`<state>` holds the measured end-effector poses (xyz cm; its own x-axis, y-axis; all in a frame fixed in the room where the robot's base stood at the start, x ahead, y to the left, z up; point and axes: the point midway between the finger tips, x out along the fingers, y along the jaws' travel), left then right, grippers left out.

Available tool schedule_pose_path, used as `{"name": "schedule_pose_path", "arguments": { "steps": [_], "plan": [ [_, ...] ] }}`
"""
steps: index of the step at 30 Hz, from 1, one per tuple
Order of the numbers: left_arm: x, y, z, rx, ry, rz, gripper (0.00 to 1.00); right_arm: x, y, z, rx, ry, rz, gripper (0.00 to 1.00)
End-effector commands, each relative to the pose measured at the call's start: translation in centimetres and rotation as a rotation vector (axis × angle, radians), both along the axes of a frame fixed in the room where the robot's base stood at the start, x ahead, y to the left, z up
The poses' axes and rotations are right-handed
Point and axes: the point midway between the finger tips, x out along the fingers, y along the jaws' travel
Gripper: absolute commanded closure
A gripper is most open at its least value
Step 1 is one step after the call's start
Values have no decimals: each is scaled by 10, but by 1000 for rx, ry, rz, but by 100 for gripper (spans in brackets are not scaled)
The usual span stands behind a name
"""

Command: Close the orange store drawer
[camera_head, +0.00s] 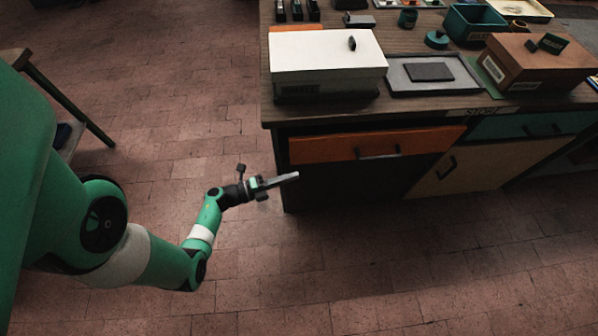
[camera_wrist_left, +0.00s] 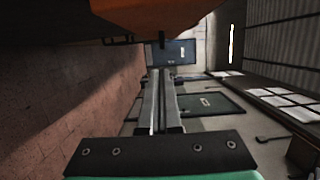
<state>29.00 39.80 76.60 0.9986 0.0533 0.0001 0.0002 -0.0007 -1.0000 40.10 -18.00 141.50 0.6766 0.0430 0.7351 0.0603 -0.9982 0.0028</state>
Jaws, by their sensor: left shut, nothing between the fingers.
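The orange store drawer (camera_head: 335,148) is the top left drawer under the bench top, with a dark bar handle (camera_head: 379,153). Its front looks near the cabinet face; I cannot tell whether a small gap remains. In the left wrist view the orange drawer front (camera_wrist_left: 150,14) fills part of the top edge. My left gripper (camera_head: 296,176) is shut and empty. In the head view its fingers point right and appear just below the drawer's left end; contact is not clear. The shut fingers also show in the wrist view (camera_wrist_left: 160,76). My right gripper is not in view.
The bench top (camera_head: 400,114) carries a white box (camera_head: 325,55), a grey tray (camera_head: 402,86) and a brown box (camera_head: 530,65). A teal drawer (camera_head: 500,127) is right of the orange one, above a tan door (camera_head: 490,168). The brick floor in front is clear.

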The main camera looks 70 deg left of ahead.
Motion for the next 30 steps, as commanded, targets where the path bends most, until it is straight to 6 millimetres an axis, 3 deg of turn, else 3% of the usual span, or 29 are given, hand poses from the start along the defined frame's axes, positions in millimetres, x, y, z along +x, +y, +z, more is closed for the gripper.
{"name": "schedule_pose_path", "arguments": {
  "steps": [5, 9, 13, 18, 21, 25, 30],
  "plan": [
    [9, -2, -9, 19, 13, 16, 100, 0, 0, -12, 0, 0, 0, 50],
    [36, -12, -28, 87, 39, 100, 100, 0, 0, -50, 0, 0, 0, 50],
    [54, -30, -28, 138, 27, 236, 100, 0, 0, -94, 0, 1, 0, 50],
    [41, -54, -15, 96, -7, 411, 100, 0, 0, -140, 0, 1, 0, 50],
    [26, -62, -9, 47, -9, 480, 100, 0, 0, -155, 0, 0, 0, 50],
    [13, -65, -4, 6, -2, 528, 100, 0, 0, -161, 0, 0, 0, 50],
    [11, -63, 0, -1, 0, 541, 100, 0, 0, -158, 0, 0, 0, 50]
  ]
}}
